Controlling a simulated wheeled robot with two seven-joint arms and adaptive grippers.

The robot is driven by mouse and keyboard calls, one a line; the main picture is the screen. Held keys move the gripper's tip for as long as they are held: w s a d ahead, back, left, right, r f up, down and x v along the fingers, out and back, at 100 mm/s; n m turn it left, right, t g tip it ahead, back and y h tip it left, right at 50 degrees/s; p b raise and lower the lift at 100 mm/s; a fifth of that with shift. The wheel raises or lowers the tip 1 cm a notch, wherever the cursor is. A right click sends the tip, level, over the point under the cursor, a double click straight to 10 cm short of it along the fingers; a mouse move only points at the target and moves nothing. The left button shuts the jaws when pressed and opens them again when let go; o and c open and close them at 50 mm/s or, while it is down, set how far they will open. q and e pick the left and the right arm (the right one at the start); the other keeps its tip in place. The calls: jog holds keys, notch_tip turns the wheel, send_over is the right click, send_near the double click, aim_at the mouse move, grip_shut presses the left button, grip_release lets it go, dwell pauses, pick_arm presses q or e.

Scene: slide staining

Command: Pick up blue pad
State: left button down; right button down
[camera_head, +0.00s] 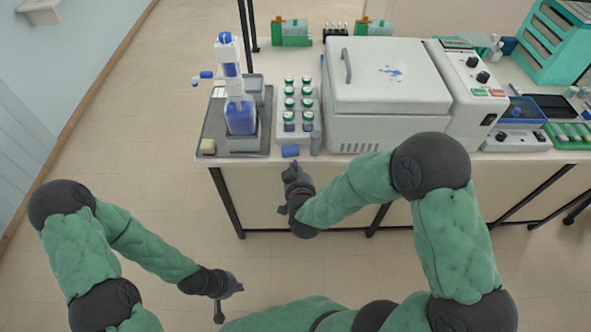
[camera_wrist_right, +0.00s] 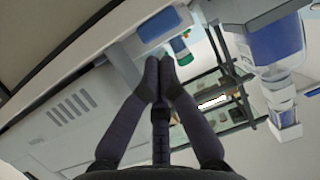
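The blue pad (camera_head: 290,151) is a small flat block at the front edge of the bench, below the rack of green-capped bottles. In the right wrist view the blue pad (camera_wrist_right: 160,25) shows just beyond my fingertips. My right gripper (camera_head: 291,170) is just in front of the bench edge, close to the pad but apart from it. In the wrist view its fingertips (camera_wrist_right: 160,66) are together with nothing between them. My left gripper (camera_head: 219,308) hangs low over the floor, far from the bench; its fingers are too small to read.
A grey tray (camera_head: 212,128) with a blue-filled bottle (camera_head: 240,115) and a cream block (camera_head: 208,146) stands left of the pad. A grey cylinder (camera_head: 316,140) stands close to its right. A large white machine (camera_head: 385,95) stands further right. The floor before the bench is clear.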

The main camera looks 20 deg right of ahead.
aim_at(290, 144)
jog(key=w, duration=0.2)
jog(key=w+d+b, duration=0.1)
jog(key=w, duration=0.5)
jog(key=shift+w+d+f+b, duration=0.2)
jog(key=shift+w+f+b, duration=0.05)
jog(key=shift+f+b, duration=0.1)
jog(key=shift+f, duration=0.3)
jog(key=shift+s+f+b, duration=0.15)
jog(key=shift+b, duration=0.25)
